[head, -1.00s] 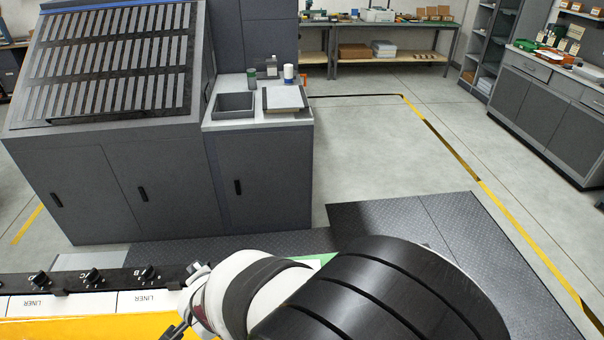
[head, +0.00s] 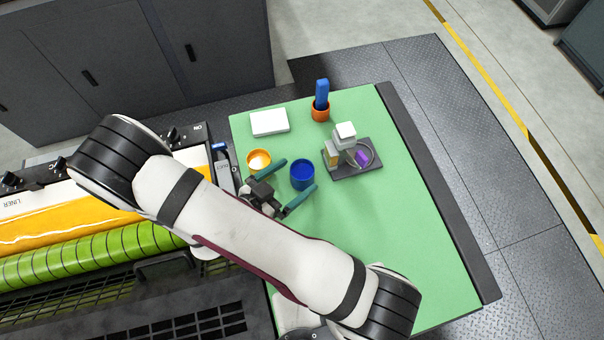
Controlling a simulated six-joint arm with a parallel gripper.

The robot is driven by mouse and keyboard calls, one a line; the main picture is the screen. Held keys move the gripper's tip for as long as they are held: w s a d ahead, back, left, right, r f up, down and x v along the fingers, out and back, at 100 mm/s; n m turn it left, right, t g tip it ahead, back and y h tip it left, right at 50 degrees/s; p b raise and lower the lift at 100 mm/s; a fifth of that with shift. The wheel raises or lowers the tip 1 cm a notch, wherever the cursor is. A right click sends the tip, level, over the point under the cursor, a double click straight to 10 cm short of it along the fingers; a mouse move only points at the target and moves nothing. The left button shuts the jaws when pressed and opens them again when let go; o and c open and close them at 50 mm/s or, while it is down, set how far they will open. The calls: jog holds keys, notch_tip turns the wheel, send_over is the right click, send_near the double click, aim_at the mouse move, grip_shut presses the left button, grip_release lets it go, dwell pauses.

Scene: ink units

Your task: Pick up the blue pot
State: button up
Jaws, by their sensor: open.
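The blue pot (head: 302,175) stands upright on the green table mat (head: 390,240), its round mouth facing up. My gripper (head: 292,184) is open, with two teal fingers reaching to the right. One finger lies at the pot's upper left and the other at its lower right. The pot is at or between the fingertips; I cannot tell whether either finger touches it, nor how high the fingers are above the mat.
An orange pot (head: 258,161) stands close to the left of the gripper. A white block (head: 269,122), an orange holder (head: 320,112) with a blue object, and a small device (head: 352,158) stand farther back. The mat's right side is clear. A machine with rollers (head: 90,250) borders it on the left.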

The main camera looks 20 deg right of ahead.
aim_at(293, 179)
jog(key=x, duration=0.3)
jog(key=shift+d+f, duration=0.2)
jog(key=shift+w, duration=0.1)
grip_shut()
